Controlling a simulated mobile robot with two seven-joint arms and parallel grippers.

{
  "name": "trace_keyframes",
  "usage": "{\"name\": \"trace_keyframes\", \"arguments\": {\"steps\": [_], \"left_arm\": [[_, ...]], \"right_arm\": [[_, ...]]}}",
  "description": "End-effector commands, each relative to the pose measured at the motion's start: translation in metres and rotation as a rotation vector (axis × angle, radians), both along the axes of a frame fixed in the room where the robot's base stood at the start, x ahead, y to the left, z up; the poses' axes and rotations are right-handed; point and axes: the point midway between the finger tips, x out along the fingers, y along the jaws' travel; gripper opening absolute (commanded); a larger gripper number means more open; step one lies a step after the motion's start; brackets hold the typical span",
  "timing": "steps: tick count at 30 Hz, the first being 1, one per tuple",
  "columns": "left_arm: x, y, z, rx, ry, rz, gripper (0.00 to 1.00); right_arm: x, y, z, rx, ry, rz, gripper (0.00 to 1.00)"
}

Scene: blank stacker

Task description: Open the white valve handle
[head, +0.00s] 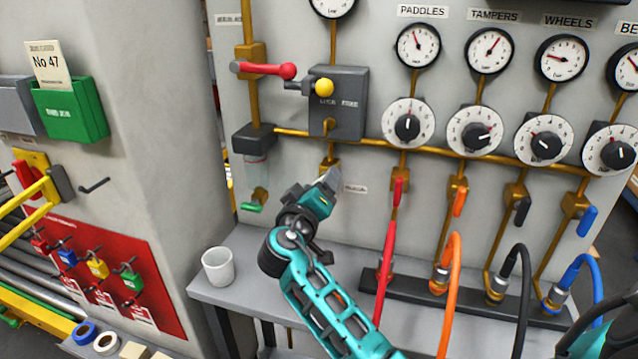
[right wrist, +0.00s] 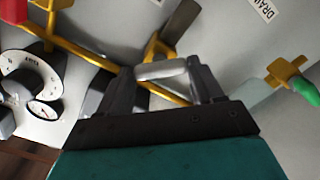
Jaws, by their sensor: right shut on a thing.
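The white valve handle (right wrist: 160,71) is a pale bar between my right gripper's fingertips in the right wrist view. It sits by a brass pipe fitting (right wrist: 158,46). My right gripper (head: 326,184) is shut on the handle, and it also shows in the right wrist view (right wrist: 166,82). In the head view the gripper hides most of the handle, below the grey box (head: 350,110) with the yellow knob (head: 324,87). How far the handle is turned I cannot tell. My left gripper is not in view.
A red-handled lever (head: 270,70) and a green valve handle (head: 250,207) are on the left of the panel. Red (head: 387,250), orange (head: 452,280) and other hoses hang to the right. A white cup (head: 218,266) stands on the grey shelf (head: 250,295).

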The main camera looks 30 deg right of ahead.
Motion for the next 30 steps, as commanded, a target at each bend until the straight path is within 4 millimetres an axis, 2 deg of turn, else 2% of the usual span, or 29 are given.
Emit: {"name": "trace_keyframes", "arguments": {"steps": [18,30], "left_arm": [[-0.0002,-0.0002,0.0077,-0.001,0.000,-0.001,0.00],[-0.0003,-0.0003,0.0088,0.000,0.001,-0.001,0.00]], "right_arm": [[0.0009,-0.0003,0.0016,-0.369,0.425,0.000,0.35],[0.0009,-0.0001,0.0014,-0.511,0.590,-0.001,0.35]]}}
